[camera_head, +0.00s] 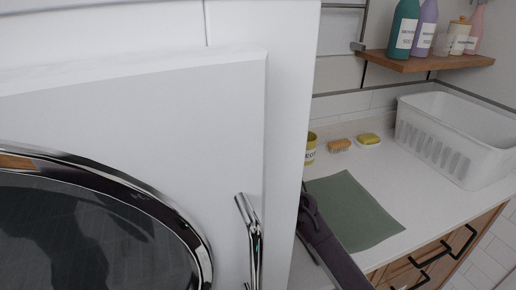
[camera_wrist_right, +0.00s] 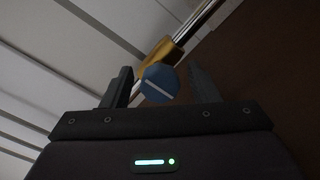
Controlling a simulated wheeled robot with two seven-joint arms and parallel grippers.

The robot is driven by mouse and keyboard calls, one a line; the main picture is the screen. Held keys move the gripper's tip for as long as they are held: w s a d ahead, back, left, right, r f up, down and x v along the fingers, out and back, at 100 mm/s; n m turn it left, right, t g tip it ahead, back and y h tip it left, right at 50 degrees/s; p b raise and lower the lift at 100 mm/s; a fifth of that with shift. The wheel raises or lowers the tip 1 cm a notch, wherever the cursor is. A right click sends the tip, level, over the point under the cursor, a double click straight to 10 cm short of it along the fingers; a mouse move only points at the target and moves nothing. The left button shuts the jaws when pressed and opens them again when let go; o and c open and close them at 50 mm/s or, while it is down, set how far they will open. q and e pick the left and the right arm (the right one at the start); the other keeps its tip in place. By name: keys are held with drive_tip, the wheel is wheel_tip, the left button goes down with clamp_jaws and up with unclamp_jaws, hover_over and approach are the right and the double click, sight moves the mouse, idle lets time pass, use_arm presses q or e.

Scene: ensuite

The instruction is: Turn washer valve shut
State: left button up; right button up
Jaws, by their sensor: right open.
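The washer valve shows in the right wrist view, with a blue knob (camera_wrist_right: 160,83) marked by a white line and a brass-coloured body (camera_wrist_right: 163,52) behind it on a metal pipe (camera_wrist_right: 197,20). My right gripper (camera_wrist_right: 160,72) is open, with one finger on each side of the knob. Gaps show between the fingers and the knob, and I cannot tell how deep it sits between them. In the head view, the white washer (camera_head: 150,120) with its chrome-rimmed round door (camera_head: 185,225) fills the left side. The valve is hidden there. My left gripper is not in view.
Right of the washer, a counter (camera_head: 420,200) holds a green mat (camera_head: 355,212), a yellow cup (camera_head: 310,150), sponges or soaps (camera_head: 368,139) and a white basket (camera_head: 445,140). A shelf (camera_head: 425,63) with bottles hangs above. A brown surface (camera_wrist_right: 265,70) lies close right of the right gripper.

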drive_tip(key=b+v, duration=0.1)
drive_tip(key=v, duration=0.6)
drive_tip(key=shift+s, duration=0.25)
drive_tip(key=shift+d+r, duration=0.1)
